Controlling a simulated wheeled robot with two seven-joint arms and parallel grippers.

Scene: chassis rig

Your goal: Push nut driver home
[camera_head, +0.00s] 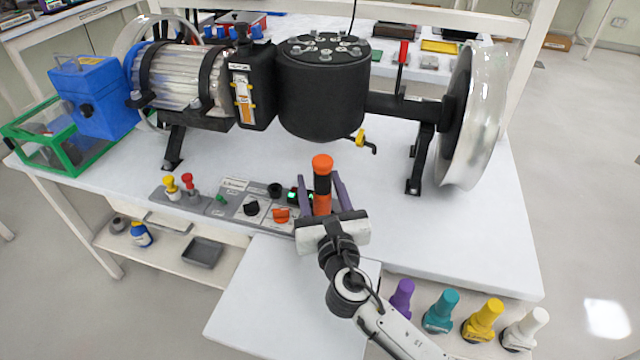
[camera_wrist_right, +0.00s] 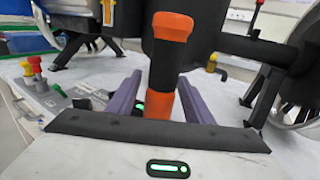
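The nut driver, seemingly the upright orange-and-black handled tool (camera_head: 322,184), stands at the right end of the grey control panel (camera_head: 232,203). It also shows in the right wrist view (camera_wrist_right: 169,50), tilted slightly in the picture. My right gripper (camera_head: 322,186) has its two purple fingers on either side of the tool, with gaps visible between fingers and handle in the head view. In the right wrist view the fingers (camera_wrist_right: 160,92) are spread around it. The tool's lower end and what it sits in are hidden behind my gripper body. My left gripper is not in view.
Behind stands a rig with a black drum (camera_head: 322,95), a motor (camera_head: 185,78) and a large wheel (camera_head: 475,115). A yellow-handled valve (camera_head: 360,138) hangs near the tool. Several coloured handles (camera_head: 441,310) stand at lower right. The white bench (camera_head: 450,235) is clear right of my gripper.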

